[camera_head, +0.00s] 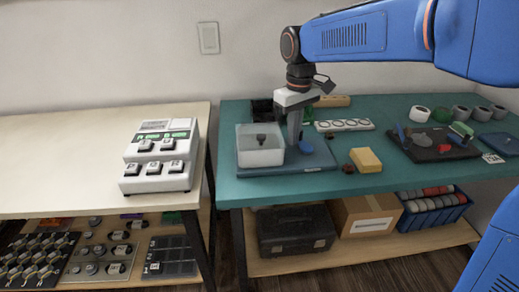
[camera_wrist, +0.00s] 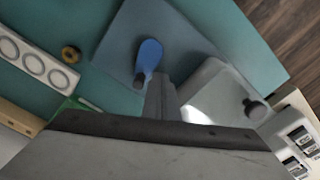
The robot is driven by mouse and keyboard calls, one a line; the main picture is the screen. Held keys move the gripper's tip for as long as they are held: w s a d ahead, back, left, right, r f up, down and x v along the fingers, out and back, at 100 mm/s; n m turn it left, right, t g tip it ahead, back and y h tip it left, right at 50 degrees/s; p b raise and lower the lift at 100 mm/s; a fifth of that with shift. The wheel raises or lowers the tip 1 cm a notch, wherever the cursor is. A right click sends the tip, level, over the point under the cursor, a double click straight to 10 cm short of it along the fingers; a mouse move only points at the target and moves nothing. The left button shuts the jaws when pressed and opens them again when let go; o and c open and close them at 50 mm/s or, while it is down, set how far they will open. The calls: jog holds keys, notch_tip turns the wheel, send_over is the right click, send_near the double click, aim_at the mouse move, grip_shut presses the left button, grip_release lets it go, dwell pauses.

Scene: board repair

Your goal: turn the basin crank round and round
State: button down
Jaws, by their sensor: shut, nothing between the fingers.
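The basin (camera_head: 260,158) is a translucent whitish box on a blue-grey base plate (camera_head: 318,160) near the front left of the teal table. In the wrist view the basin (camera_wrist: 213,88) is to the right of my fingers. The crank (camera_wrist: 150,53) is a bright blue arm with a small dark knob (camera_wrist: 138,81) at one end; the blue arm also shows in the head view (camera_head: 307,148). My gripper (camera_head: 295,144) points down between basin and crank, shut and empty. Its fingertips (camera_wrist: 160,78) appear close beside the crank; I cannot tell whether they touch.
A dark knob-like piece (camera_head: 262,138) shows in the basin. A yellow block (camera_head: 365,160) and a small brown ring (camera_head: 348,168) lie right of the plate. A white strip with round holes (camera_head: 344,125) lies behind. A white button panel (camera_head: 160,160) stands on the left table.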

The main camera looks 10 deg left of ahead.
jog(key=shift+r, duration=0.1)
dwell(0.3)
notch_tip(320, 180, up, 6)
jog(key=shift+f, duration=0.1)
dwell(0.6)
dwell(0.4)
